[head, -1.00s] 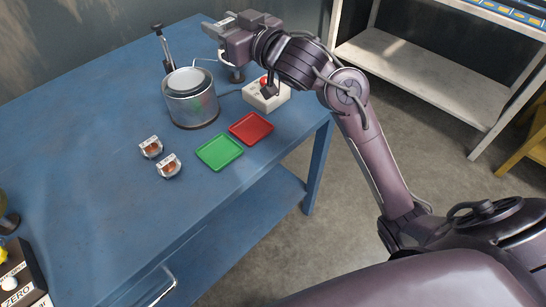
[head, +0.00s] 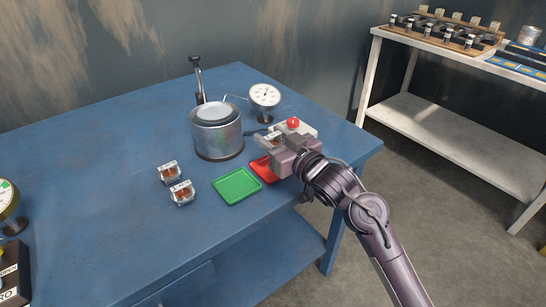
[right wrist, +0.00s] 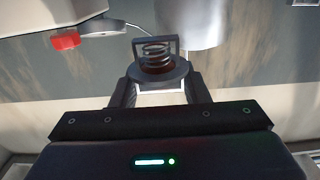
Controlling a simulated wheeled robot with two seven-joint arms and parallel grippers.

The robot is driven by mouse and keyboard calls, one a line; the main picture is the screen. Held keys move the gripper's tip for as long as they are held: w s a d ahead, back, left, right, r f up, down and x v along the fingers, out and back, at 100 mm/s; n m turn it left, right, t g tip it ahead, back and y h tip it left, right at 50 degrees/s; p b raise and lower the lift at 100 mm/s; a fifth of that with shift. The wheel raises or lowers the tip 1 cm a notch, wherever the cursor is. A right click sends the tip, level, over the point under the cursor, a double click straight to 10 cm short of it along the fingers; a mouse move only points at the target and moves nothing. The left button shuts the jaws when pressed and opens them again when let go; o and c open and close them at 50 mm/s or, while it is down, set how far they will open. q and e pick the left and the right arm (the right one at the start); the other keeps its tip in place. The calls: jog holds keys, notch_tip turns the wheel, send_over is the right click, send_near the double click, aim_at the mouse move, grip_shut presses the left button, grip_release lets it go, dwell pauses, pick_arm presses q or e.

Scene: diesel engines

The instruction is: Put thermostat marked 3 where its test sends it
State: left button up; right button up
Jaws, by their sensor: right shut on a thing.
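My right gripper (head: 262,144) is over the back edge of the red tray (head: 260,171), beside the metal pot (head: 218,143). In the right wrist view, the gripper (right wrist: 160,90) is shut on a thermostat (right wrist: 157,52) with a coil spring and a metal frame. Its number is not readable. Whether it touches the tray cannot be told. The green tray (head: 237,187) lies empty to the left of the red one. Two other thermostats (head: 168,173) (head: 181,193) stand on the table at left. My left gripper is out of view.
A dial gauge (head: 265,96) stands behind the pot. A box with a red button (head: 293,123) sits just behind my right gripper. The left of the blue table (head: 90,160) is mostly clear. A white shelf (head: 430,110) stands at the right.

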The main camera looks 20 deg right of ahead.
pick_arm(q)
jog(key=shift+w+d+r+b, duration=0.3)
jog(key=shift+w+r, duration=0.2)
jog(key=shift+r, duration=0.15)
pick_arm(e)
jog(key=shift+f, duration=2.4)
jog(key=shift+f, duration=0.1)
jog(key=o, duration=1.1)
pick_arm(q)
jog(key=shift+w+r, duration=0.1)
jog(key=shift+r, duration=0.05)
pick_arm(e)
jog(key=shift+r, duration=0.2)
jog(key=v, duration=1.2)
